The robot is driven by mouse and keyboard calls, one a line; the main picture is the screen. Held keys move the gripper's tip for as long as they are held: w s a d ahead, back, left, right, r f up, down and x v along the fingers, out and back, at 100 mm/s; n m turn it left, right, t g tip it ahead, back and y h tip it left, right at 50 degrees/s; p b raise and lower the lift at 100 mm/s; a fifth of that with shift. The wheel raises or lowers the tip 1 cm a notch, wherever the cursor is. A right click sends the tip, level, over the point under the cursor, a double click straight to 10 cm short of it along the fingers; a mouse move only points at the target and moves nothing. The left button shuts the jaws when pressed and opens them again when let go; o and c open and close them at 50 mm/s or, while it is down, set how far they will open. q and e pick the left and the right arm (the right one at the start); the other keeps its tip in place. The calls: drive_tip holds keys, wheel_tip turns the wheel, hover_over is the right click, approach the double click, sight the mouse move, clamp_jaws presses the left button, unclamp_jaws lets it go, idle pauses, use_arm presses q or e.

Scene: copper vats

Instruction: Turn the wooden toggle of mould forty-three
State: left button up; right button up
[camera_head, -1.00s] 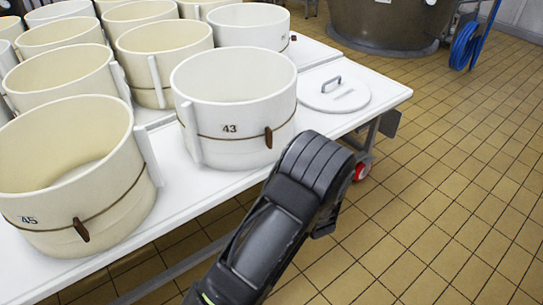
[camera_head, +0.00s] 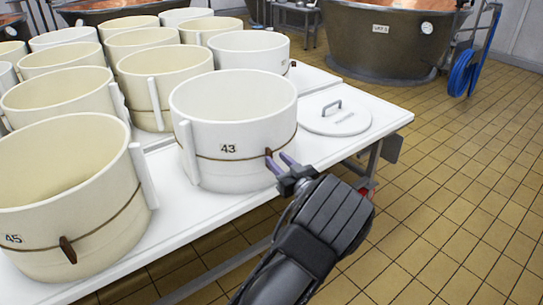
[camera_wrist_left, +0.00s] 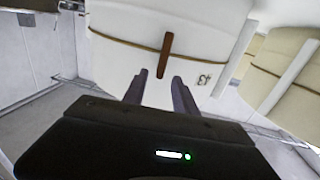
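Mould forty-three (camera_head: 228,120) is a white round tub marked 43, with a cord around its lower half. Its wooden toggle (camera_head: 268,155) is a small dark brown bar on the cord, standing nearly upright. My left gripper (camera_head: 282,162) is just right of the toggle with its fingers towards it. In the left wrist view the mould appears upside down, and the toggle (camera_wrist_left: 166,55) lies just beyond the two spread fingertips (camera_wrist_left: 160,76), roughly in line with the gap. The gripper is open and empty. My right gripper is not in view.
Mould 45 (camera_head: 70,195) and several other tubs crowd the white table (camera_head: 185,212) to the left and behind. A white lid (camera_head: 334,117) with a handle lies right of mould forty-three. Tiled floor (camera_head: 450,200) is clear at the right.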

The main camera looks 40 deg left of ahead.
sight(272, 154)
use_arm(q)
drive_tip(key=x, duration=0.4)
drive_tip(key=shift+a, duration=0.15)
drive_tip(key=shift+c, duration=0.5)
clamp_jaws()
